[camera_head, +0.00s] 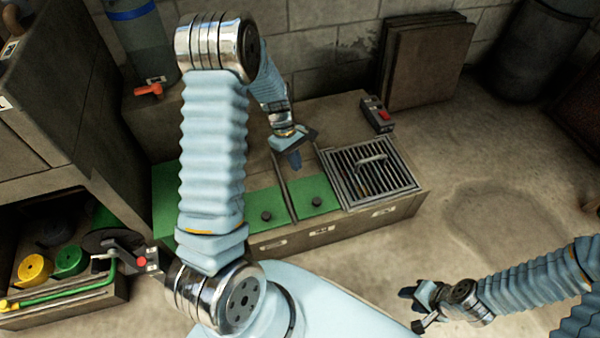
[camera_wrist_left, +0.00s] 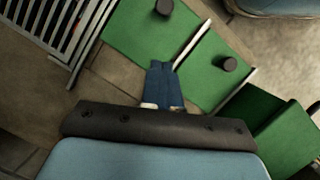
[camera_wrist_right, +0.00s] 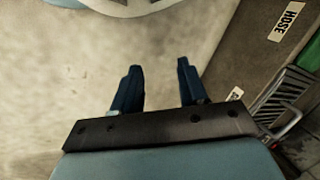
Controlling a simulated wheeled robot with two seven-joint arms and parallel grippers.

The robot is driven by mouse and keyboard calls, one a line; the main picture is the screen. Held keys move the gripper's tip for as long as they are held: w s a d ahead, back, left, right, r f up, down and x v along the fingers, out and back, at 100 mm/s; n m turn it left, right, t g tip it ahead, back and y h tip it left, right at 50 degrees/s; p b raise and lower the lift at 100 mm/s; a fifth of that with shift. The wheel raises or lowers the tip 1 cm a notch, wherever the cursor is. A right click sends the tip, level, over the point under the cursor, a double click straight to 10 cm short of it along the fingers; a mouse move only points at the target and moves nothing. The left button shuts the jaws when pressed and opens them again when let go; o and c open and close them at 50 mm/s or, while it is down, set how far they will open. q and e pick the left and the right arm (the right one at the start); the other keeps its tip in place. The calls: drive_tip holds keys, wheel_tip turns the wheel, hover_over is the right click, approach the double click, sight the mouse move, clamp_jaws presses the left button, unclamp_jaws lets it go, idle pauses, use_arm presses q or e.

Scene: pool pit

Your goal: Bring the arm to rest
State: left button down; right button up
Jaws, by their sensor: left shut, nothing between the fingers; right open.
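My left arm reaches up and over the low bench. My left gripper (camera_head: 294,160) is shut and empty above the bench top, near the green panels. In the left wrist view the left gripper (camera_wrist_left: 164,68) shows its blue fingers together over the green panels (camera_wrist_left: 150,38). My right arm comes in from the lower right. My right gripper (camera_head: 412,308) is low over the concrete floor in front of the bench. In the right wrist view the right gripper (camera_wrist_right: 158,75) has its blue fingers apart, with only bare floor between them.
The bench carries green panels (camera_head: 317,192) with black knobs, a metal grate (camera_head: 398,181) and a red-switch box (camera_head: 377,114). At the left, a shelf holds yellow (camera_head: 35,268) and green reels. Brown boards (camera_head: 427,60) lean on the wall. The floor at the right is open.

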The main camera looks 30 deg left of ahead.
use_arm(q)
drive_tip(key=s+d+f+m+p, duration=0.1)
drive_tip(key=d+m, duration=0.1)
drive_tip(key=s+d+f+m+p, duration=0.1)
drive_tip(key=s+d+f, duration=0.1)
drive_tip(key=d, duration=0.1)
drive_tip(key=s+d+f+m+p, duration=0.1)
drive_tip(key=s+d+f+m, duration=0.1)
drive_tip(key=d, duration=0.1)
drive_tip(key=shift+s+f+m+y, duration=0.1)
drive_tip(key=shift+s+m+y, duration=0.1)
drive_tip(key=shift+m+y, duration=0.1)
drive_tip(key=s+d+f+m+t+h+p, duration=0.1)
drive_tip(key=s+d+m+p, duration=0.1)
drive_tip(key=s+d+m, duration=0.5)
drive_tip(key=s+d, duration=0.2)
drive_tip(key=d, duration=0.3)
drive_tip(key=shift+s+f+m+t, duration=0.25)
drive_tip(key=shift+m+t, duration=0.05)
drive_tip(key=shift+m, duration=0.1)
